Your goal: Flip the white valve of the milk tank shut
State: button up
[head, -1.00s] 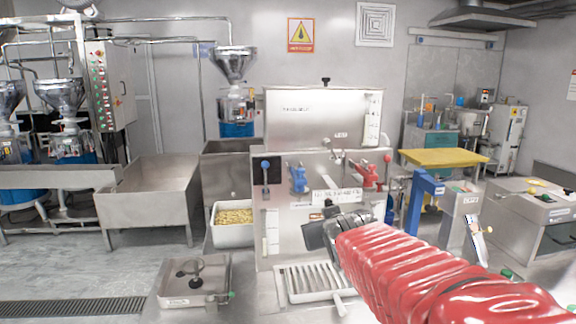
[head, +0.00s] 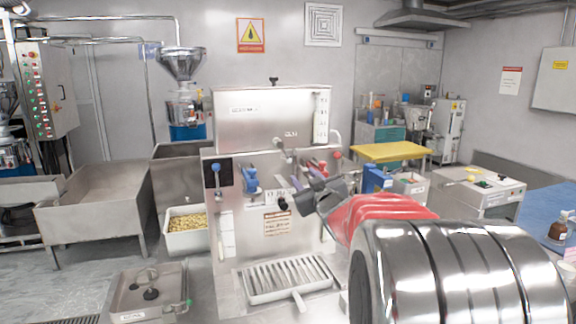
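The steel tank (head: 255,118) sits on top of the machine in the middle; its labels are too small to read. A small pale lever-like fitting (head: 283,147) shows at its lower front edge, perhaps the white valve, but I cannot be sure or tell its position. My gripper (head: 298,192), dark grey at the end of my red-sleeved arm, is in front of the machine's right half, below that fitting. It seems apart from the fitting. Its fingers are too small and dark to tell open from shut.
A blue fitting (head: 250,180) and a red fitting (head: 318,170) are on the machine's front, the red one close beside my gripper. A slatted drip tray (head: 246,284) lies below.

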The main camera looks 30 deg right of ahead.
aim_at(290, 162)
jog(key=shift+w, duration=0.15)
jog(key=shift+x, duration=6.75)
jog(key=shift+c, duration=0.6)
grip_shut()
